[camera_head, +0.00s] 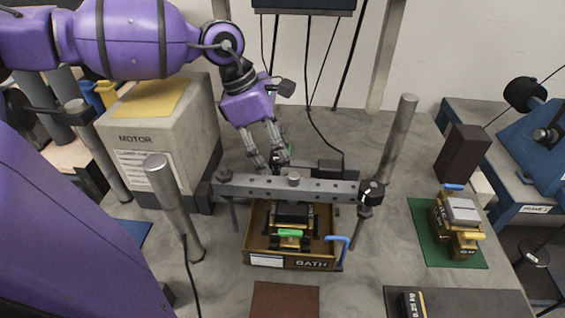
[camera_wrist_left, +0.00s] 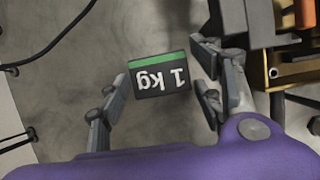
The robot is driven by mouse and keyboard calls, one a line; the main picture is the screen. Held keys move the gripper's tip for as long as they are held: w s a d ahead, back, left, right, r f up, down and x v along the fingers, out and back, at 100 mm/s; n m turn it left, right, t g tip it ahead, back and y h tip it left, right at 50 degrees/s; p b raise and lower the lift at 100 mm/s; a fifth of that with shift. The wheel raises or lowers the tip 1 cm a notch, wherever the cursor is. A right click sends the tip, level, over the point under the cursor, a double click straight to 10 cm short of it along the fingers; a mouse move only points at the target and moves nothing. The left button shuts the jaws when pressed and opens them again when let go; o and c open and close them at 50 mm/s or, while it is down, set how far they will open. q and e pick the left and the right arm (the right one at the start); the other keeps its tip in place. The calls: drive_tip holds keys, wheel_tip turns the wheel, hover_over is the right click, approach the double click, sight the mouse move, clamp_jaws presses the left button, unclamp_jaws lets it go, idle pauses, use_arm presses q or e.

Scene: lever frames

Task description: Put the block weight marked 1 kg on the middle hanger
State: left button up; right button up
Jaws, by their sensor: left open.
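The 1 kg block (camera_wrist_left: 160,76), dark with a green stripe and white lettering, lies on the grey bench in the left wrist view. My left gripper (camera_head: 271,160) is open behind the beam, its fingers on either side of the block and apart from it. In the head view the fingers mostly hide the block. A grey perforated beam (camera_head: 325,188) spans two steel posts, with a rod hanging near each end. Below its middle, a dark and brass assembly with a green handle (camera_head: 291,232) stands in the wooden BATH tray (camera_head: 262,251). I cannot tell whether it is the middle hanger.
A post (camera_head: 398,140) stands right of the beam, another (camera_head: 173,200) left. The MOTOR box (camera_head: 150,138) is left of my gripper. A brass assembly (camera_head: 445,215) stands on a green mat at right. A 0.25 kg block (camera_head: 412,304) lies on a dark mat in front.

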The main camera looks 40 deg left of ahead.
use_arm(q)
drive_tip(key=shift+d+f, duration=0.1)
drive_tip(key=shift+f, duration=0.15)
clamp_jaws()
drive_tip(key=shift+w+r, duration=0.1)
idle(0.3)
